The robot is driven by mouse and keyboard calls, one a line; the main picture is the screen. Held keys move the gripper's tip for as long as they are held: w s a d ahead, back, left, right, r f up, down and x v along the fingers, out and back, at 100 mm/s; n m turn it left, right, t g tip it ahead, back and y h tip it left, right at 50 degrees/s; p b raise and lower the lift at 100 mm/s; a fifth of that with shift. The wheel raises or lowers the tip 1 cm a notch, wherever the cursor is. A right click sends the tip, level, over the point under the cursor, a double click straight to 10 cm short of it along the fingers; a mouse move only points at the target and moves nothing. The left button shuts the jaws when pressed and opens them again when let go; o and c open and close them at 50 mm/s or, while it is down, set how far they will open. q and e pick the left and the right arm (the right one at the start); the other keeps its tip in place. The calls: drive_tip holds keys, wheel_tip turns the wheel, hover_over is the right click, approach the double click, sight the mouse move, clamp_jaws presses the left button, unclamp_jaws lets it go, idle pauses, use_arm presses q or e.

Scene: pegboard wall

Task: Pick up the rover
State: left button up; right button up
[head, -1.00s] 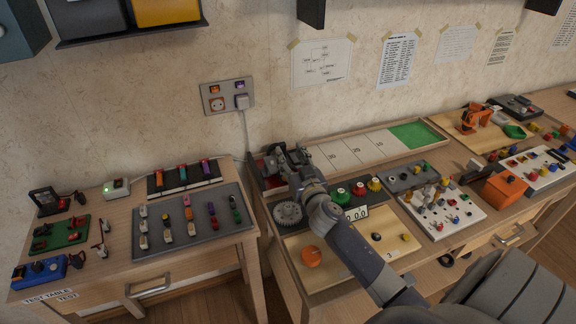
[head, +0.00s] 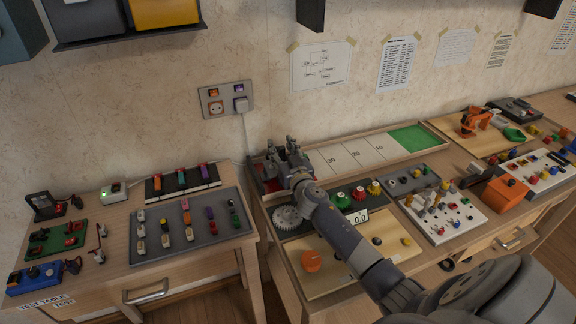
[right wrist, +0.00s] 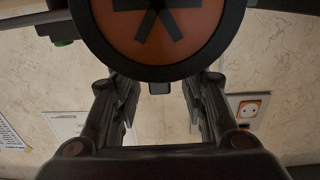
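No rover can be made out for certain. A dark and red object (head: 271,185) lies at the left end of the long numbered tray (head: 436,150) and is partly covered by my right gripper. My right gripper (head: 282,143) is above this end of the tray, fingers pointing toward the wall. My left gripper is not in view.
A grey gear-like disc (head: 288,217) and a panel with coloured knobs (head: 341,200) sit just in front of the tray. A left table holds a grey board of small parts (head: 190,247). A wall socket panel (head: 226,99) is behind.

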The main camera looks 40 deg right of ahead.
clamp_jaws()
drive_tip(key=shift+r, duration=0.15)
drive_tip(key=shift+r+p, duration=0.4)
drive_tip(key=shift+r, duration=0.2)
wheel_tip(320, 180, up, 3)
drive_tip(key=shift+f+p, duration=0.15)
drive_tip(key=shift+p, duration=0.3)
drive_tip(key=s+r, duration=0.1)
drive_tip(key=s, duration=1.5)
drive_tip(key=shift+a+b, duration=0.4)
drive_tip(key=shift+a, duration=0.05)
